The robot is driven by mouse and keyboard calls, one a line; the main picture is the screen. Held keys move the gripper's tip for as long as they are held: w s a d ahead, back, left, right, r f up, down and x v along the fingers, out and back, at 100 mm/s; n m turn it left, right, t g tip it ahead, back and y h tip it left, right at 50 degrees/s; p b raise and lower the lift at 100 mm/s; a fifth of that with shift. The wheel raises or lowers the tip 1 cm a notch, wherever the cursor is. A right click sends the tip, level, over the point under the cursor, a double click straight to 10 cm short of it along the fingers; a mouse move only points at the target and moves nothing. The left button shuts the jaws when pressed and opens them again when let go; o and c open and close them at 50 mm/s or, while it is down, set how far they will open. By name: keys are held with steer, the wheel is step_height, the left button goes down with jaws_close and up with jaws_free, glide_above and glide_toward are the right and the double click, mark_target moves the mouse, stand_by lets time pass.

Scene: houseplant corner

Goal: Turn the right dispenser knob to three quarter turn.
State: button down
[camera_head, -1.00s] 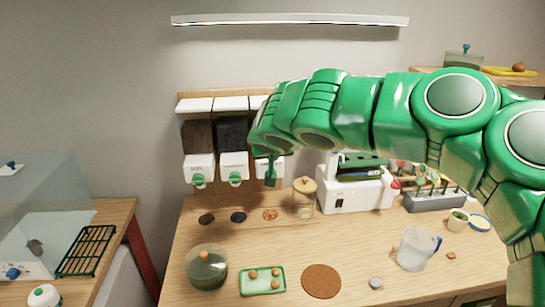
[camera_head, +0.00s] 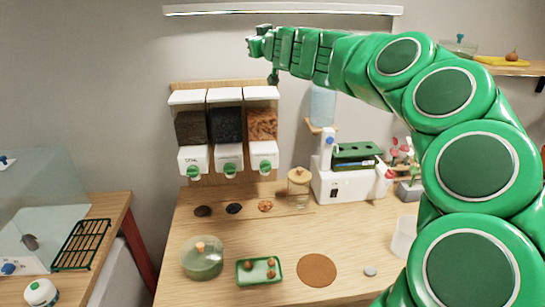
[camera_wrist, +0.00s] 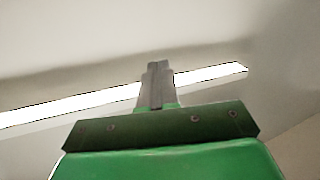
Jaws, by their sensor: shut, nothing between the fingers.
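The right dispenser (camera_head: 262,125) holds orange-brown pieces. Its green knob (camera_head: 265,167) sits on the white front box at its lower end, in plain sight in the head view. The knob's turn angle is too small to read. My gripper (camera_wrist: 156,68) is shut and empty, its grey fingers together in the wrist view, with only wall and the light strip beyond them. In the head view the end of my arm is above the dispensers, well clear of the knob. The fingertips are hard to make out there.
Two more dispensers, middle (camera_head: 226,125) and left (camera_head: 190,128), hang beside it. A light strip (camera_head: 350,10) runs along the wall above. A lidded jar (camera_head: 299,188) and a white machine (camera_head: 347,185) stand to the right. Small piles (camera_head: 265,206) lie below on the table.

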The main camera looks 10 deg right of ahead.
step_height(320, 180, up, 2)
steer(key=a+n+g+y, duration=0.2)
steer(key=a+n+y, duration=0.1)
steer(key=n, duration=0.2)
steer(key=n+g+h, duration=0.5)
steer(key=n+g, duration=0.2)
steer(key=g, duration=0.8)
glide_above(268, 167)
step_height(268, 167, down, 30)
steer(key=shift+f, duration=0.25)
steer(key=f, duration=0.1)
steer(key=d+f, duration=0.1)
steer(key=shift+f, duration=0.4)
steer(key=shift+d+f, duration=0.25)
steer(key=shift+f, duration=0.25)
